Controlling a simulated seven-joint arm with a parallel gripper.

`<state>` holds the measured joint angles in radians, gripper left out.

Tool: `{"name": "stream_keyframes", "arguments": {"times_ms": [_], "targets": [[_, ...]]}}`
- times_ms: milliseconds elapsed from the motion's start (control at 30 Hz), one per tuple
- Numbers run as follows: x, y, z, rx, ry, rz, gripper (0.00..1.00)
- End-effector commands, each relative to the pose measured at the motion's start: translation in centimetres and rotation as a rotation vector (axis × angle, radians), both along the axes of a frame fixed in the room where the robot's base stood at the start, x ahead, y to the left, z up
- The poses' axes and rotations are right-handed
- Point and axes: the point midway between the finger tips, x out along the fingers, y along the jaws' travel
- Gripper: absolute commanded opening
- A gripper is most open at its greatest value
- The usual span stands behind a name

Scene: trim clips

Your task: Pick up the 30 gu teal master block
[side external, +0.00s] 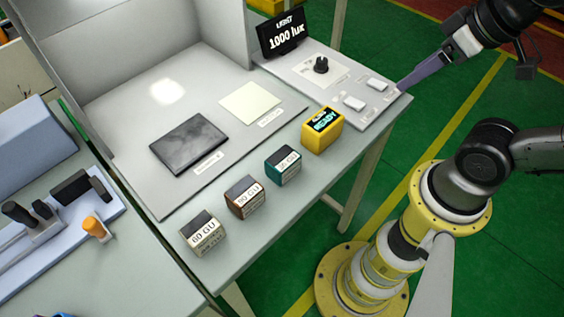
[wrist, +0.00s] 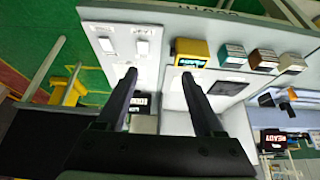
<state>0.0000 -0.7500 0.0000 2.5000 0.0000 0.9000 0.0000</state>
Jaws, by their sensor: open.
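The teal block (side external: 283,166) stands on the light grey bench near its front edge, between the yellow device and the brown block. Its white label ends in "GU"; I cannot read the number surely. In the wrist view the teal block (wrist: 232,55) is at the upper right, beyond my fingers. My gripper (wrist: 159,78) is open, with two dark fingers apart and nothing between them. In the side view my gripper (side external: 402,87) is at the upper right, near the switch panel's right corner, well away from the teal block.
A brown block (side external: 245,198) and a cream block (side external: 203,232) stand in line left of the teal one. A yellow device (side external: 322,130) reading "READY" stands to its right. A switch panel (side external: 335,85), dark plate (side external: 189,143) and pale card (side external: 250,102) lie behind.

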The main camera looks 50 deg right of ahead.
Motion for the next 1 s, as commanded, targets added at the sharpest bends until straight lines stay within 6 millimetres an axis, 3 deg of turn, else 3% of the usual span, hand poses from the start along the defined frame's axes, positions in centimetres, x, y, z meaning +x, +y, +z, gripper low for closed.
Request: {"name": "stream_keyframes", "arguments": {"times_ms": [200,333,667,767,1000], "targets": [[0.0,0.0,0.0,0.0,0.0,0.0,0.69],[0.0,0.0,0.0,0.0,0.0,0.0,0.91],[0.0,0.0,0.0,0.01,0.0,-0.019,0.91],[-0.1,0.0,0.0,0.053,0.005,-0.099,0.91],[0.7,0.1,1.8,0.281,0.012,-0.528,0.91]]}}
